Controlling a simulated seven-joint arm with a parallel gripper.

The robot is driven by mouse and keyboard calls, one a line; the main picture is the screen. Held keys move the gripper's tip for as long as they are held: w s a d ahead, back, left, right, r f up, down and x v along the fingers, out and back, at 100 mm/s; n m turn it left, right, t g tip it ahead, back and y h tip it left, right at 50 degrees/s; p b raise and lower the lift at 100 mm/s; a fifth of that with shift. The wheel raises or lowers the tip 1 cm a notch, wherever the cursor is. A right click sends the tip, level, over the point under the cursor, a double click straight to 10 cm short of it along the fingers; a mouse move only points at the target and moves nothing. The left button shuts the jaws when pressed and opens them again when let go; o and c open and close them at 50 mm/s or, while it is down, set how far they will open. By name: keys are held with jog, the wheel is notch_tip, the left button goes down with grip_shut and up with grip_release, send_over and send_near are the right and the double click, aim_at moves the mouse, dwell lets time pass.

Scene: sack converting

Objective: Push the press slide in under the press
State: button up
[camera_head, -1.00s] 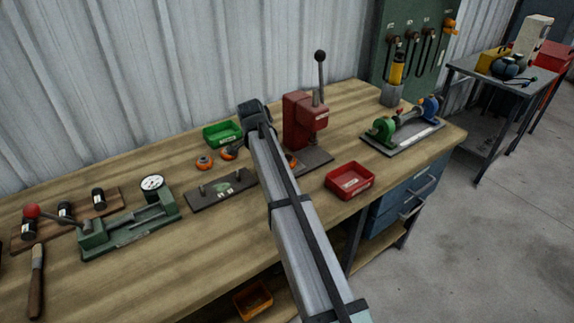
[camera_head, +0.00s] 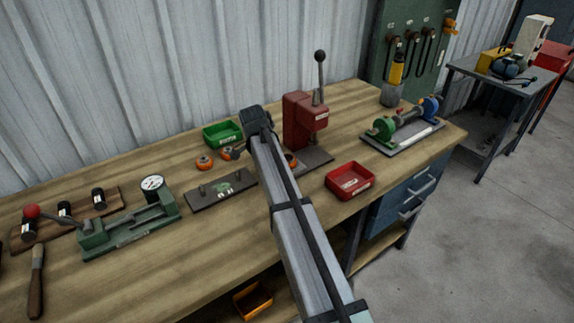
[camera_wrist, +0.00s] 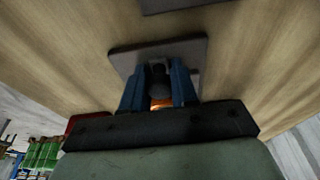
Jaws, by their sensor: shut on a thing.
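The red press (camera_head: 298,122) stands upright on the bench, its lever with a black ball raised. Its grey base plate (camera_head: 318,160) reaches out in front, partly behind my arm. A small orange part (camera_head: 292,160) shows at the arm's right edge, by the base. In the wrist view my gripper (camera_wrist: 158,76) has its blue fingers shut on a dark rounded piece (camera_wrist: 158,88), which I take for the press slide's knob. An orange part (camera_wrist: 160,103) shows beneath it, and a grey plate (camera_wrist: 192,47) lies beyond. The head view hides my fingers and most of the slide.
A red tray (camera_head: 350,182) is right of the press base, a green tray (camera_head: 222,133) left of the press. A dark fixture plate (camera_head: 215,194) and orange rings (camera_head: 204,163) lie left of my arm. A green-and-blue fixture (camera_head: 405,124) stands at the right.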

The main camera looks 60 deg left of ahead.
aim_at(290, 156)
jog(key=shift+c, duration=0.4)
jog(key=shift+w+a+r, duration=0.1)
jog(key=shift+w+r, duration=0.05)
jog(key=shift+w, duration=3.65)
